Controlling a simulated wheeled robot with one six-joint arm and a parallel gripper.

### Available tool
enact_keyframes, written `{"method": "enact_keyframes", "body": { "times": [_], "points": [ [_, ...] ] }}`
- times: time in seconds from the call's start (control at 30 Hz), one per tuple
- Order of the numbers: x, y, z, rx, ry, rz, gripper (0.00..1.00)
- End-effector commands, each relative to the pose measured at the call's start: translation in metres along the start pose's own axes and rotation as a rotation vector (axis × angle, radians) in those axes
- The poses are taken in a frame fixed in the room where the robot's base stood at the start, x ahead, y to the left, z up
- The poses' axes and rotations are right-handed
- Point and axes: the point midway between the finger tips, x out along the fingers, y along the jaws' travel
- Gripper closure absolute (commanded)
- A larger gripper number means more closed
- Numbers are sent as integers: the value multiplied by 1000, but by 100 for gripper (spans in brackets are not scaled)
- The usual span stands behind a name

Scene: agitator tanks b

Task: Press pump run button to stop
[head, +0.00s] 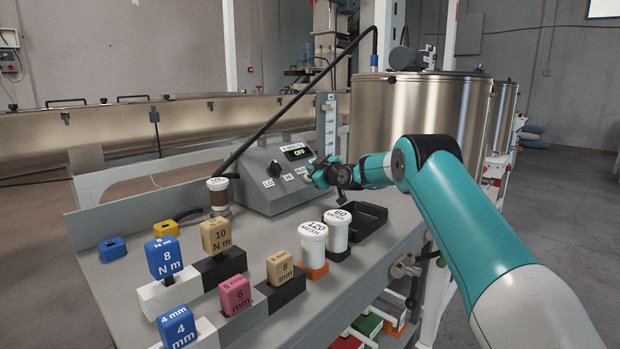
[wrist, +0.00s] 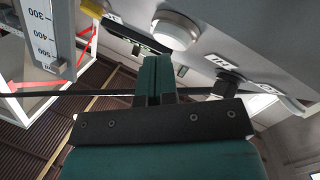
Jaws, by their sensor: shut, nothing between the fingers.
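In the wrist view a round white button (wrist: 175,29) in a pale ring sits on the panel, just beyond and slightly right of my fingertips. My gripper (head: 318,175) is at the box's right front. Its teal fingers are closed together and empty in the wrist view (wrist: 155,62). I cannot tell whether they touch the panel. My gripper hides part of the box's right side in the head view.
White-lidded jars (head: 313,248) and a black tray (head: 358,218) stand below my gripper. Several labelled blocks (head: 168,262) fill the bench's left front. A clear graduated column (head: 326,125) rises behind the box, and a large steel tank (head: 418,115) stands behind my arm.

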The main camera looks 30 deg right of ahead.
Motion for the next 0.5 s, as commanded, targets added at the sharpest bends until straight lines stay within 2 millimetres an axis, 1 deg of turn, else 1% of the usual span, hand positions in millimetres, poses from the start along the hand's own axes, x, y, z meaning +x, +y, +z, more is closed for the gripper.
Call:
{"method": "enact_keyframes", "body": {
  "times": [0.5],
  "points": [
    [4, -3, 3, 0, 0, -1, 100]
  ]
}}
